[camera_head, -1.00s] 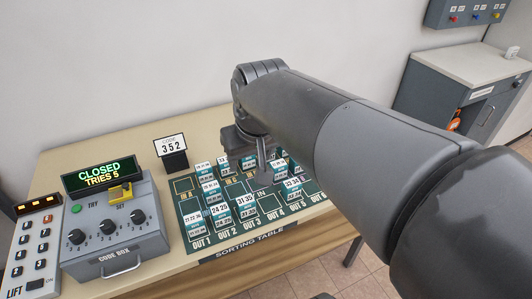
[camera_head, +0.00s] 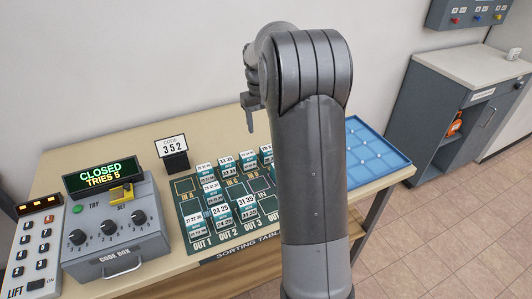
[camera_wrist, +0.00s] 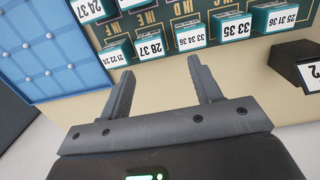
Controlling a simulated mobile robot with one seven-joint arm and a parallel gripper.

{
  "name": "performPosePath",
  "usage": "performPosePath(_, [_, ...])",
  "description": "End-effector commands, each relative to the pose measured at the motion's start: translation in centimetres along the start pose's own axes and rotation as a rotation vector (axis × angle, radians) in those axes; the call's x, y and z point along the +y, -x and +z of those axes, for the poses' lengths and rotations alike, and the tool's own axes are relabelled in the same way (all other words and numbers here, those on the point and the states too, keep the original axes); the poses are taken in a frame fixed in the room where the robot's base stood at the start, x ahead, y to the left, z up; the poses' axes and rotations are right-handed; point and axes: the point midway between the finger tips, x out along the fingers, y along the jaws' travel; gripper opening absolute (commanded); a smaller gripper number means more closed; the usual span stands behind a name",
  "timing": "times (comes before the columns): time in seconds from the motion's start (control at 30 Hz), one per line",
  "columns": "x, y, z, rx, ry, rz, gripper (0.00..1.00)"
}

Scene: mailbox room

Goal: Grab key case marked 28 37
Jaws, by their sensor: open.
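The key case marked 28 37 (camera_wrist: 150,46) is a small teal block with a white label, standing in a row of similar cases at the board's edge in the wrist view. My gripper (camera_wrist: 160,68) is open and empty, with its fingers either side of the line toward this case and apart from it. In the head view, a finger of my gripper (camera_head: 250,112) hangs above the back of the table, and my arm hides part of the board. The labels there are too small to pick out 28 37 surely.
A blue tray (camera_head: 386,168) lies at the table's right end. The code sign (camera_head: 172,150) and code box (camera_head: 117,243) stand left of the board.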

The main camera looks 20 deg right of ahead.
Motion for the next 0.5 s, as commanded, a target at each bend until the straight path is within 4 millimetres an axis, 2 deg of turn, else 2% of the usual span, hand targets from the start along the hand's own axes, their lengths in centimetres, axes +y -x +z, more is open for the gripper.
performPosePath(0.03, [0.7, -1.2, -0.9, -0.018, -0.002, -0.004, 0.58])
performPosePath(0.2, [2.1, -3.4, -2.4, -0.052, 0.001, -0.012, 0.58])
performPosePath(0.37, [2.4, -4.8, -2.6, -0.063, 0.002, -0.015, 0.58])
performPosePath(0.5, [2.3, -7.0, -2.4, -0.063, 0.002, -0.015, 0.58])
